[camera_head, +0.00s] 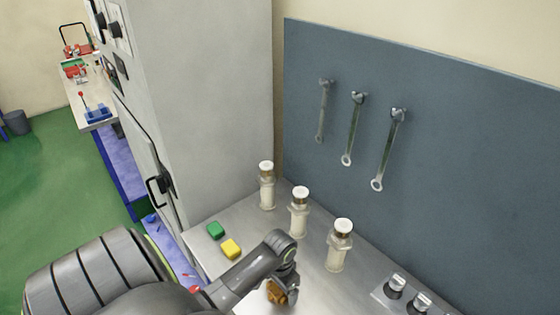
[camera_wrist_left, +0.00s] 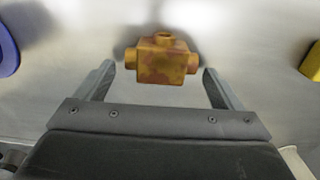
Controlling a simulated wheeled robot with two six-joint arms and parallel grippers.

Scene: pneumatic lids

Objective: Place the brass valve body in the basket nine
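The brass valve body (camera_wrist_left: 165,60) is an orange-brown block with stubs at its sides and top. In the left wrist view it sits between the fingertips of my left gripper (camera_wrist_left: 158,70), with a small gap showing at each side. The fingers are spread open. In the head view the brass valve body (camera_head: 274,292) shows on the metal bench at the bottom, partly hidden by my left gripper (camera_head: 283,288), which is right over it. I cannot make out basket nine in either view. My right gripper is not in view.
Dark knobs (camera_head: 396,287) are at right. A tall grey cabinet (camera_head: 205,100) and a wrench board (camera_head: 450,160) bound the bench.

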